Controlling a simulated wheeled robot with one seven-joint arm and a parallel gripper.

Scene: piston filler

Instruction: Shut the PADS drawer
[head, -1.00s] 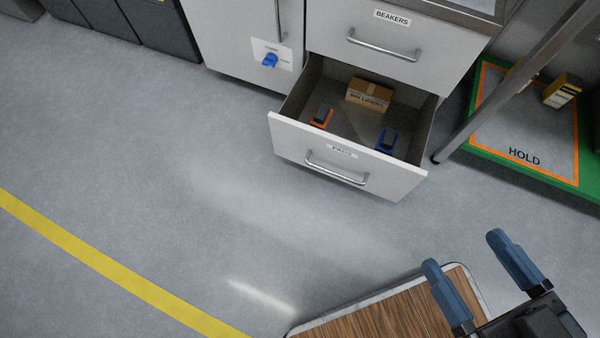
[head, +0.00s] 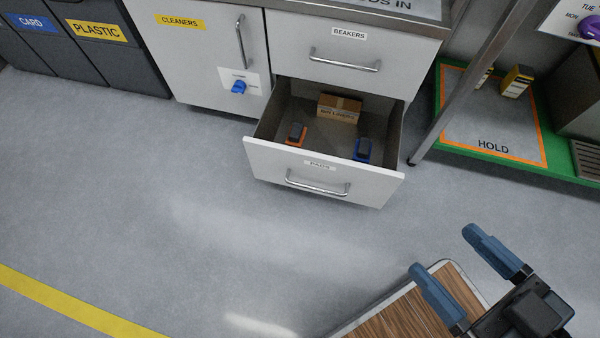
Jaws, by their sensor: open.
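The PADS drawer (head: 270,167) is pulled out below the BEAKERS drawer (head: 309,66), with its label small and hard to read. It has a white front with a metal bar handle (head: 317,187). Inside lie a brown cardboard box (head: 339,107), an orange and dark pad-like item (head: 295,134) and a blue and dark one (head: 362,150). My gripper (head: 441,263) is at the lower right, apart from the drawer and nearer to me. Its two blue fingers are spread and nothing is between them.
A wood-topped surface (head: 400,309) lies under my gripper. A metal leg (head: 455,95) stands right of the drawer, beside a green HOLD platform (head: 560,170). The CLEANERS cupboard (head: 200,60) and bins (head: 90,50) are at the left. The floor before the drawer is clear.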

